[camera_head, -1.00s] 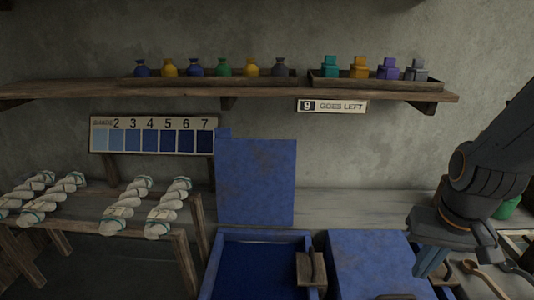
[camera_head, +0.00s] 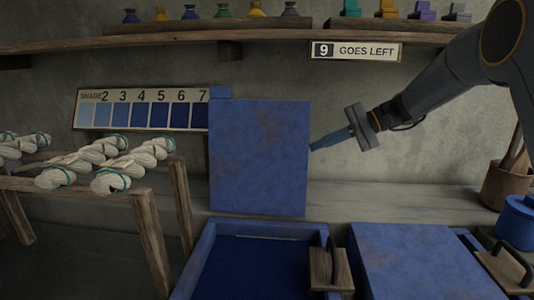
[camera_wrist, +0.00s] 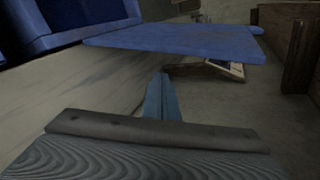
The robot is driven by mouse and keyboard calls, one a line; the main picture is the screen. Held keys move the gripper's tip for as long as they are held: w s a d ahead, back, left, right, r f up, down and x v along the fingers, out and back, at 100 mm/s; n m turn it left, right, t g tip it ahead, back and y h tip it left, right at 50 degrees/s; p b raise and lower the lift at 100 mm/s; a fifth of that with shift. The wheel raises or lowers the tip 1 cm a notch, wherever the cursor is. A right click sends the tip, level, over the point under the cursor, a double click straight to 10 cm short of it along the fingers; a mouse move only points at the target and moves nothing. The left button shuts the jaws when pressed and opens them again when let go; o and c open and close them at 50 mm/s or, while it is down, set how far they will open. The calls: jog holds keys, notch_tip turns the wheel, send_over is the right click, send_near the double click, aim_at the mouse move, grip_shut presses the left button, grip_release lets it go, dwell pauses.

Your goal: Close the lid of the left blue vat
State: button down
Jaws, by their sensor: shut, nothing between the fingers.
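The left blue vat (camera_head: 208,262) is open, with dark blue liquid inside. Its flat blue lid (camera_head: 258,160) stands upright at the vat's back edge. In the wrist view the lid (camera_wrist: 180,42) shows as a blue slab beyond the fingers, and blue vat walls (camera_wrist: 75,22) show at upper left. My gripper (camera_head: 314,148) is shut and empty. Its fingertips are at the lid's right edge, about mid-height; I cannot tell whether they touch it. The fingers also show in the wrist view (camera_wrist: 161,82), pointing towards the lid.
The right blue vat's lid (camera_head: 415,262) lies flat. A wooden block with a dark handle (camera_head: 330,268) sits between the vats. A shade board (camera_head: 142,110) and white yarn skeins (camera_head: 125,165) are at left. A shelf (camera_head: 200,42) runs above. A blue pot (camera_head: 517,222) stands at right.

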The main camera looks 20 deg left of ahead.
aim_at(265, 130)
jog(key=w+a+r+n+g+y+b, duration=0.1)
jog(key=w+a+n+g+y+b, duration=0.25)
jog(key=a+b, duration=0.35)
jog(key=s+a+g+b, duration=0.1)
jog(key=s+a, duration=0.1)
jog(key=a, duration=0.1)
jog(key=s+a+r+n+b, duration=0.1)
jog(key=s+a, duration=0.1)
jog(key=s+a+r+g+b, duration=0.1)
jog(key=s+a, duration=0.1)
jog(key=a, duration=0.1)
jog(key=shift+s+a+r+n+g+y, duration=0.15)
jog(key=shift+a+r+n+g+y, duration=0.1)
jog(key=shift+a+g, duration=0.1)
jog(key=shift+s+d+r+b, duration=0.1)
jog(key=shift+s+b, duration=0.1)
jog(key=shift+s, duration=0.2)
jog(key=shift+s+d+r+b, duration=0.1)
jog(key=shift+s+b, duration=0.05)
jog(key=shift+s, duration=0.2)
jog(key=shift+s, duration=0.1)
